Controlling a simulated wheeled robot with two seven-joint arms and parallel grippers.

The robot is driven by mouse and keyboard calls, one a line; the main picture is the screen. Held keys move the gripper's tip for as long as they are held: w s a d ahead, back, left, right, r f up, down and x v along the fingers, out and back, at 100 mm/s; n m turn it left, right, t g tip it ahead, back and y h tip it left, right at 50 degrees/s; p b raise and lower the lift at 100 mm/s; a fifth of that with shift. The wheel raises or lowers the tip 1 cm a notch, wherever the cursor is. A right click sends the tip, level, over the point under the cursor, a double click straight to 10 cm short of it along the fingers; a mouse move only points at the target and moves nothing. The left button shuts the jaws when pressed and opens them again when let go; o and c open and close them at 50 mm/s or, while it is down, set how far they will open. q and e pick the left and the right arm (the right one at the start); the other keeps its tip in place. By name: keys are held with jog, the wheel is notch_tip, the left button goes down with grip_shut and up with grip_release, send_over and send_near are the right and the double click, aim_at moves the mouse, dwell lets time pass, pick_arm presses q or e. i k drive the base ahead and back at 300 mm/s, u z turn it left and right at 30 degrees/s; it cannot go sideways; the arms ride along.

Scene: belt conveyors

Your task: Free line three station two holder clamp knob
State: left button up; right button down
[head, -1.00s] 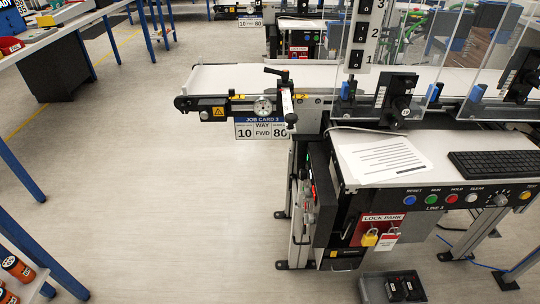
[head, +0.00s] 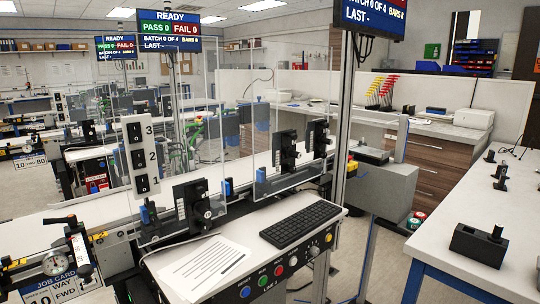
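The line 3 console (head: 262,268) stands in the lower middle of the head view, beside a white belt (head: 245,205). Black upright units with round knobs stand along the belt. The nearest unit (head: 193,206) has its black knob facing me. A second unit (head: 283,150) and a third (head: 318,136) stand farther right behind clear panels. A black lever (head: 76,240) and a round gauge (head: 48,261) sit at the belt's left end. I cannot tell which unit is the station two holder, or whether any knob is tight. Neither gripper is in view.
A paper sheet (head: 205,266) and a keyboard (head: 300,223) lie on the console. A white post numbered 1 to 3 (head: 141,157) and clear panels (head: 290,130) rise around the belt. A side table (head: 478,205) with black fixtures stands at the right.

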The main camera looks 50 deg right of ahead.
aim_at(292, 170)
jog(key=z, duration=1.7)
jog(key=k, duration=0.5)
jog(key=z, duration=1.15)
jog(key=i, duration=1)
jog(key=u, duration=1.55)
